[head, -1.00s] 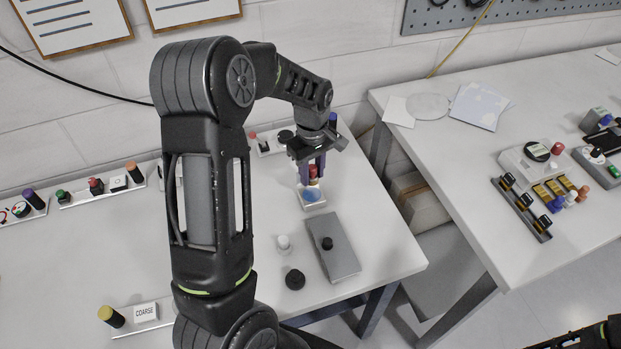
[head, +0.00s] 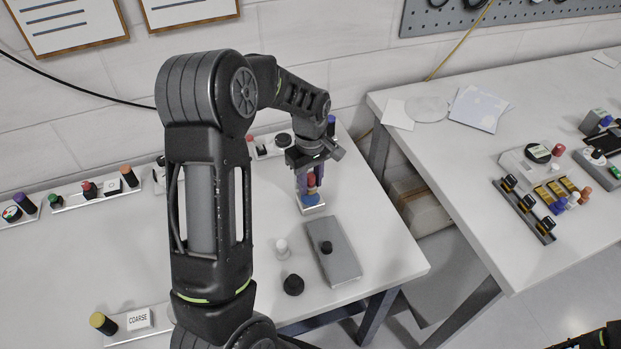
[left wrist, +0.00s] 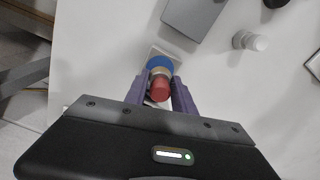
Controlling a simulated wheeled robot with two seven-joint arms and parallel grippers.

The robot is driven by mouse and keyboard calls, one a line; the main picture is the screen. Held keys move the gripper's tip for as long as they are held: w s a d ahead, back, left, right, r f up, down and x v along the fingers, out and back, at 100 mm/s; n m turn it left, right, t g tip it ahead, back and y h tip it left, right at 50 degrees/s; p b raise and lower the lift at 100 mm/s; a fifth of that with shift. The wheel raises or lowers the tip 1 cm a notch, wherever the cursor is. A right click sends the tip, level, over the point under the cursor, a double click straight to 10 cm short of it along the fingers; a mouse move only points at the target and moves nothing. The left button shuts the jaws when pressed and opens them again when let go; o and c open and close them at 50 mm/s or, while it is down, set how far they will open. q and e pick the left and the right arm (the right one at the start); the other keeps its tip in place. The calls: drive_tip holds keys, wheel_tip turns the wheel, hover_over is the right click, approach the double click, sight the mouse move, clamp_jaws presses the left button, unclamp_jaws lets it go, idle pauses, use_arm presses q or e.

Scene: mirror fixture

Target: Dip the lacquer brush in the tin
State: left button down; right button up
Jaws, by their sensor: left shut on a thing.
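My left gripper (head: 309,190) points down over the near table with its purple fingers shut on a red-topped piece (head: 311,181), apparently the lacquer brush. In the left wrist view the red top and a pale metallic band (left wrist: 159,85) show between the fingers (left wrist: 167,92). Directly below is a round blue thing (left wrist: 160,63), apparently the tin or its contents, on a small pale square base (head: 313,210). The fingers hide part of it, and I cannot tell whether the brush end touches it.
A grey slab with a black knob (head: 343,264) lies just in front, beside a small white knobbed piece (head: 282,249) and a black knob (head: 293,284). Racks of coloured knobs (head: 95,190) line the back left. A second table (head: 450,165) stands at right.

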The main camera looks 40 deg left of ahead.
sight(311, 176)
use_arm(q)
drive_tip(key=shift+f+b, duration=0.6)
drive_tip(key=shift+f, duration=0.7)
drive_tip(key=shift+f+b, duration=0.45)
drive_tip(key=shift+f, duration=0.1)
idle(1.4)
drive_tip(key=shift+r, duration=0.1)
drive_tip(key=shift+r+p, duration=2.4)
drive_tip(key=shift+r, duration=1.1)
